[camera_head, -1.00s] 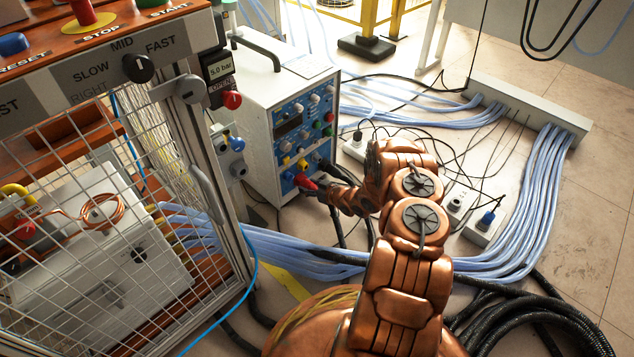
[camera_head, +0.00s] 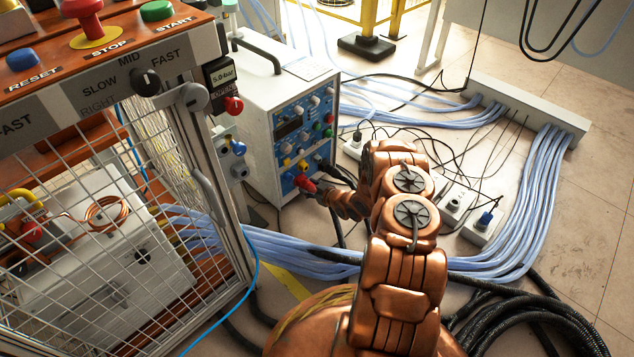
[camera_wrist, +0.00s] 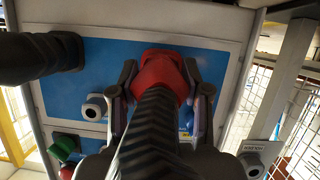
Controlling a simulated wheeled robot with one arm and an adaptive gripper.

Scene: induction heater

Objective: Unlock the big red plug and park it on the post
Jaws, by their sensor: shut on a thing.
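The big red plug (camera_head: 304,183) is at the lower part of the blue front panel of the white power unit (camera_head: 262,95). In the wrist view the red plug (camera_wrist: 161,72) faces the blue panel, with a thick black ribbed cable running back from it. My gripper (camera_wrist: 162,92) has one finger on each side of the plug and is shut on it. In the head view my gripper (camera_head: 325,190) is partly hidden by my arm. I cannot tell whether the plug is still fully seated or how its lock stands. I cannot identify the post for certain.
A second black plug (camera_wrist: 45,58) sits left of the red one in the wrist view. A small labelled plate with a grey round part (camera_wrist: 252,163) is at lower right. A mesh cage (camera_head: 110,230) stands left; pale blue hoses (camera_head: 310,258) cross the floor.

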